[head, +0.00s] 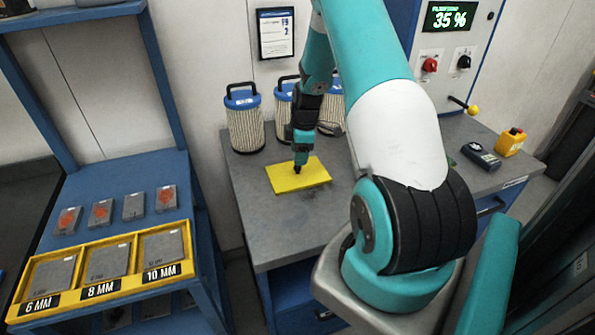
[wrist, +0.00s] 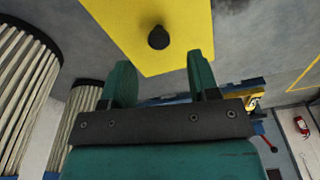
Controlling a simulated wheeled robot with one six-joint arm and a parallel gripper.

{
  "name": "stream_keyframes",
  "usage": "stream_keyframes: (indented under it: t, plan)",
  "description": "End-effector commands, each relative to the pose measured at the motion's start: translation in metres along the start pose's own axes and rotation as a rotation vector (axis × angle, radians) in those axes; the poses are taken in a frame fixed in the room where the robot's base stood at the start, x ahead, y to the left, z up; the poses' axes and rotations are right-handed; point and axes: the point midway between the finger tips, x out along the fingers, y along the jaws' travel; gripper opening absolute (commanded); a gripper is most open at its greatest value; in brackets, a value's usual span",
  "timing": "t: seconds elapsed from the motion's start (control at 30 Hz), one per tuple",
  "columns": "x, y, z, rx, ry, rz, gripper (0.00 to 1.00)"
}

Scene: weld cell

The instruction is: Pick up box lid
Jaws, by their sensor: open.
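The box lid (head: 313,176) is a flat yellow plate lying on the grey bench top. In the wrist view the yellow lid (wrist: 130,22) fills the top middle, with a round black knob (wrist: 158,38) on it. My gripper (head: 301,154) is above the lid, close to the knob. In the wrist view my gripper (wrist: 160,62) has its two teal fingers apart with nothing between them. The knob appears just beyond the fingertips, roughly in line with the gap. I cannot tell the exact height left between fingertips and knob. No box shows under the lid.
Pleated filter cartridges with blue tops (head: 244,118) stand behind the lid, close to my arm. A dark handheld device (head: 481,156) and a yellow item (head: 511,142) lie at the bench's right. A blue rack with a yellow plate tray (head: 100,285) stands left. The bench front-left is clear.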

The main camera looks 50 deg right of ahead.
Motion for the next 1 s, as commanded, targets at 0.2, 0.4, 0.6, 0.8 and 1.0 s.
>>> stream_keyframes:
  t: [0.2, 0.4, 0.6, 0.8, 1.0]
  plan:
    - [0.025, -0.001, 0.002, 0.0, 0.0, -0.006, 0.55]
    - [0.045, 0.0, 0.002, 0.0, 0.0, -0.003, 0.55]
    - [0.048, 0.0, 0.002, 0.0, 0.0, -0.001, 0.55]
    - [0.047, 0.0, 0.002, 0.0, 0.0, -0.002, 0.16]
    - [0.047, 0.0, 0.002, 0.0, 0.0, -0.001, 0.03]
